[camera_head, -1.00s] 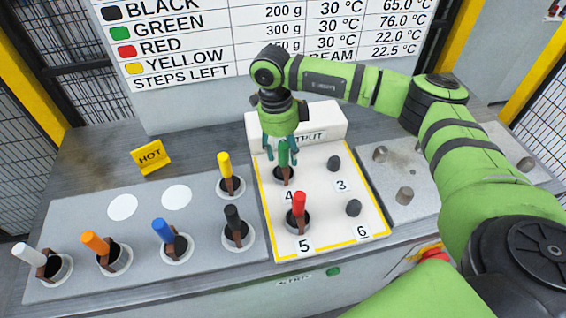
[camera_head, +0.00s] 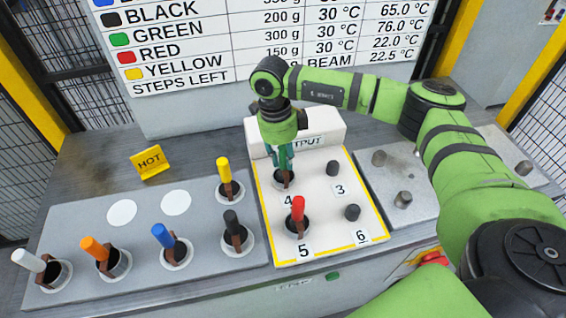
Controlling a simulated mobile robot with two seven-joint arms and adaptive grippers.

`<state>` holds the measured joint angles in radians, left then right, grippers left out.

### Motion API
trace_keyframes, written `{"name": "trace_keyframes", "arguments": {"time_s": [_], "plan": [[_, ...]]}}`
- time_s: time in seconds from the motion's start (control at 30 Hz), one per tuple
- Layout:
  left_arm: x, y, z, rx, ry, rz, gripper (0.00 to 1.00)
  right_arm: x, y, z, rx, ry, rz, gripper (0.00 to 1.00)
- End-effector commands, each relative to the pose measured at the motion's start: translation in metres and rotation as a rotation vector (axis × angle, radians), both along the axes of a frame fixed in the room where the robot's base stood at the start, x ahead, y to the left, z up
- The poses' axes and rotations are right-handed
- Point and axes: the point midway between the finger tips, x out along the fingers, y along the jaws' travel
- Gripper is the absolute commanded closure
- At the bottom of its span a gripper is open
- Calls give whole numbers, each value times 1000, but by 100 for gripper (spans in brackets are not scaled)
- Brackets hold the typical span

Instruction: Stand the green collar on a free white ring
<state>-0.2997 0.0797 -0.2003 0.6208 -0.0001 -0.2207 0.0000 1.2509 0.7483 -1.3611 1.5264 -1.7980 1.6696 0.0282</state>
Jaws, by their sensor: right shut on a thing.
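The green collar (camera_head: 284,180) stands at spot 4 on the white output plate (camera_head: 326,222). Its dark lower part shows, while its green handle is mostly hidden by my right gripper (camera_head: 284,164). The right gripper points straight down and is shut on the green collar's handle. Two free white rings, a left one (camera_head: 122,212) and a right one (camera_head: 176,202), lie flat at the back of the grey plate (camera_head: 90,220), left of the gripper. My left gripper is out of view.
White, orange (camera_head: 95,248), blue (camera_head: 162,235), black (camera_head: 232,222) and yellow (camera_head: 224,169) handled collars stand on the grey plate. A red one (camera_head: 298,207) stands close in front of spot 4. A yellow HOT sign (camera_head: 150,161) is behind the rings.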

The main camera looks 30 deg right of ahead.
Motion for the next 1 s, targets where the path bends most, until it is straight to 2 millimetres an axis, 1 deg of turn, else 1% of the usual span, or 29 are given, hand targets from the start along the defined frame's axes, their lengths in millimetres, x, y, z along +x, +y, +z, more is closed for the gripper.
{"name": "trace_keyframes", "arguments": {"time_s": [0.03, 0.3, 0.5, 0.7, 1.0], "plan": [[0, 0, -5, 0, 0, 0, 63, 2, -1, 7, 0, -8, 0, 100], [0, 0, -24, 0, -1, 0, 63, 2, 0, 59, 1, -7, 0, 100], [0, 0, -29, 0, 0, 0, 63, 1, 0, 88, 0, -5, 0, 100], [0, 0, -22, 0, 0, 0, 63, 0, 0, 106, 0, -3, 0, 100], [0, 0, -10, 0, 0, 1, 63, 0, 0, 123, 0, -3, 0, 100]]}}
